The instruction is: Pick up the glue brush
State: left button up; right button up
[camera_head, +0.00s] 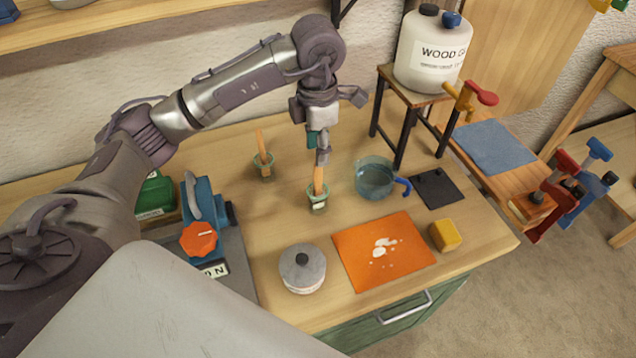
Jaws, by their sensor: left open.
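Two similar small green pots stand on the workbench, each with a wooden handle sticking up. The front pot (317,203) has a pale label and holds an upright brush handle (318,180). The back pot (264,170) holds another, slightly tilted handle (261,143). The bristles are hidden in the pots, and I cannot tell which one is the glue brush. My left gripper (320,152) is open and points down, right above the front handle. Its fingertips are close to the handle's top; I cannot tell whether they touch it. My right gripper is not in view.
A glass jug (374,180) with a blue handle stands right of the front pot. A lidded grey pot (302,268), an orange mat (385,255), a yellow block (445,235) and a dark plate (437,188) lie nearby. A blue machine (207,210) stands left. A white jug (433,50) sits on a stool.

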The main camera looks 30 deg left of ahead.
aim_at(318, 186)
pick_arm(q)
jog(key=f, duration=0.4)
jog(key=shift+w+a+p, duration=0.2)
jog(key=shift+w+p, duration=0.1)
jog(key=shift+p, duration=0.1)
jog(key=f+p, duration=0.2)
jog(key=f, duration=0.2)
jog(key=shift+w, duration=0.2)
jog(key=shift+a+f, duration=0.1)
jog(key=shift+f, duration=0.2)
jog(key=shift+w+f, duration=0.1)
jog(key=shift+c, duration=0.6)
grip_shut()
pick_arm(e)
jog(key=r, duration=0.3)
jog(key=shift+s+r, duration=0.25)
